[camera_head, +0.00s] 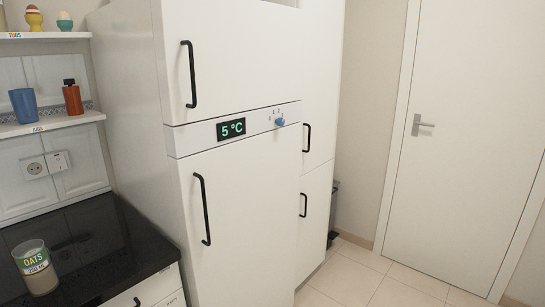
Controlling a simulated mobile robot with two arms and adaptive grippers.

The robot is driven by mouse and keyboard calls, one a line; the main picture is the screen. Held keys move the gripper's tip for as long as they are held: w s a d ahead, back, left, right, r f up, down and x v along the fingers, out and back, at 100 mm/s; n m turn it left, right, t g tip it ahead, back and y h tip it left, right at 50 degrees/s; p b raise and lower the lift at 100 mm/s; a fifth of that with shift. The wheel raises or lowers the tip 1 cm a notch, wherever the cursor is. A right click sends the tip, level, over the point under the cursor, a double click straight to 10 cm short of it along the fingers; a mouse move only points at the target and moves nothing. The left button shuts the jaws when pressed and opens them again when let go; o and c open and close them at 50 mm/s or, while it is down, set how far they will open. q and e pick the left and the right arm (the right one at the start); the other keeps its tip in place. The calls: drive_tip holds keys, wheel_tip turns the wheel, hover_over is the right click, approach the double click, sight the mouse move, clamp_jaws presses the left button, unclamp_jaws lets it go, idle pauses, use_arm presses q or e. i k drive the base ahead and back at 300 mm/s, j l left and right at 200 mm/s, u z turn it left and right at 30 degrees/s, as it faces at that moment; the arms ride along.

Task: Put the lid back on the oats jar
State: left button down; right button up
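The oats jar (38,271) stands on the dark countertop at the lower left. It is clear with a green "OATS" label and pale contents. Its top looks open, with no lid on it. No lid can be made out elsewhere in view. Neither of my grippers is in view.
The black countertop (108,240) is mostly bare around the jar. A tall white fridge (240,205) with black handles stands right of it. Shelves at left hold a blue cup (23,106), an orange bottle (72,98) and egg cups. Tiled floor (365,272) lies before a closed door (460,130).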

sight(32, 259)
drive_tip(key=u, duration=1.5)
